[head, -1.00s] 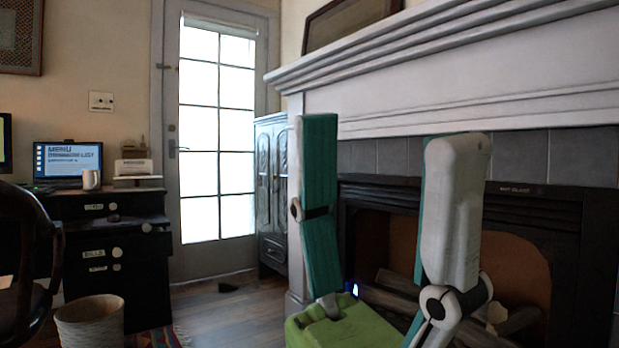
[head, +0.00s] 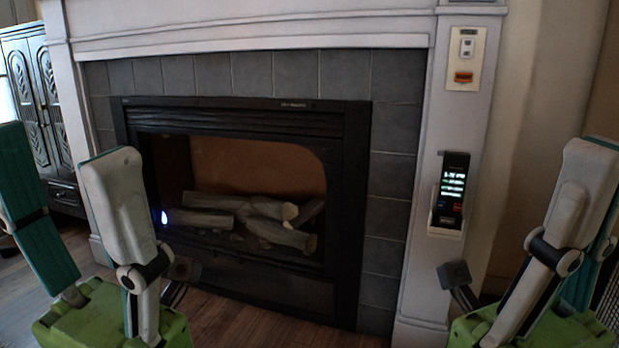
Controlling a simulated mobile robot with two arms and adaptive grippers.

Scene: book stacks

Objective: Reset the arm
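My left arm comes in at the left with white and teal links folded upright. Its gripper (head: 180,278) is a small dark shape mostly hidden by the arm, in front of the fireplace's lower left. My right arm is folded upright at the right. Its dark gripper (head: 459,282) shows just left of that arm, in front of the foot of the white column. I see nothing held by either gripper. The fingers are too small and hidden to tell open from shut.
A fireplace (head: 345,215) with logs (head: 270,222) stands ahead under a white mantel (head: 250,22). A phone-like wall device (head: 451,190) and a switch plate (head: 465,60) are on the right column. A dark cabinet (head: 40,100) stands at the far left. Bare wood floor lies before the hearth.

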